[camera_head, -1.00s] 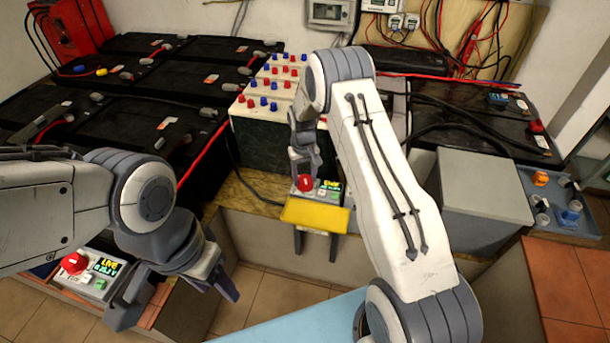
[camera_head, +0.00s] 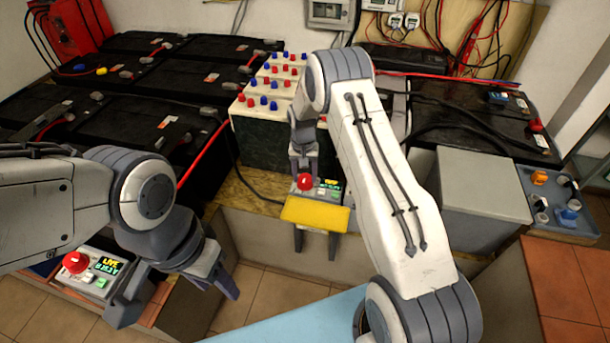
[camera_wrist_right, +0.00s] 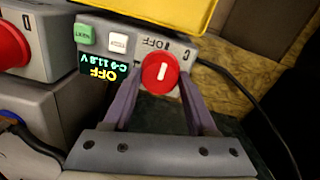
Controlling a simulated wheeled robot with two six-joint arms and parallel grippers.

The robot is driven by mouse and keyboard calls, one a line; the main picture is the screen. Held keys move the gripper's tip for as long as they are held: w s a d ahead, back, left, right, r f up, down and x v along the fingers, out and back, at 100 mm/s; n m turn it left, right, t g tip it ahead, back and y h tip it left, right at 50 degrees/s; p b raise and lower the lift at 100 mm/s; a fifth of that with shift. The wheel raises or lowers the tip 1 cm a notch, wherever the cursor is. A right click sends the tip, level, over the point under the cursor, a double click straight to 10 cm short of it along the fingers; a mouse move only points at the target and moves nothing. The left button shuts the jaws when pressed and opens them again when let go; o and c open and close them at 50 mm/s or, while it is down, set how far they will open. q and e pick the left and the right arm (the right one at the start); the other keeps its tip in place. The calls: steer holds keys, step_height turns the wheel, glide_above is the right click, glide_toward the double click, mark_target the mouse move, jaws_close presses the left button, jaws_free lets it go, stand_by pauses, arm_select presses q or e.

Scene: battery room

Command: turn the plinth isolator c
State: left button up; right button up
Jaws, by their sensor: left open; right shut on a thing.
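Isolator c is a small grey box with a red round knob (camera_head: 305,182) and a lit display (camera_head: 331,185), on the wooden ledge at centre. In the right wrist view the knob (camera_wrist_right: 160,73) has a white bar pointing towards the OFF mark, and the display (camera_wrist_right: 104,71) reads OFF, C-9, 11.8 V upside down. My right gripper (camera_wrist_right: 160,100) has its two fingers on either side of the knob, shut on it; it also shows in the head view (camera_head: 304,160). My left gripper (camera_head: 175,300) is open and empty at lower left.
A second isolator (camera_head: 92,270) at lower left reads LIVE. Another red-knobbed grey box (camera_wrist_right: 45,45) is beside isolator c in the wrist view. A yellow plate (camera_head: 315,214) juts out in front of c. Batteries (camera_head: 150,75) and cables fill the back.

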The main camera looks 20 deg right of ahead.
mark_target(304, 178)
steer(key=o, duration=1.4)
steer(key=shift+c, duration=0.2)
step_height(304, 178, up, 10)
steer(key=shift+r, duration=0.25)
steer(key=shift+a, duration=0.1)
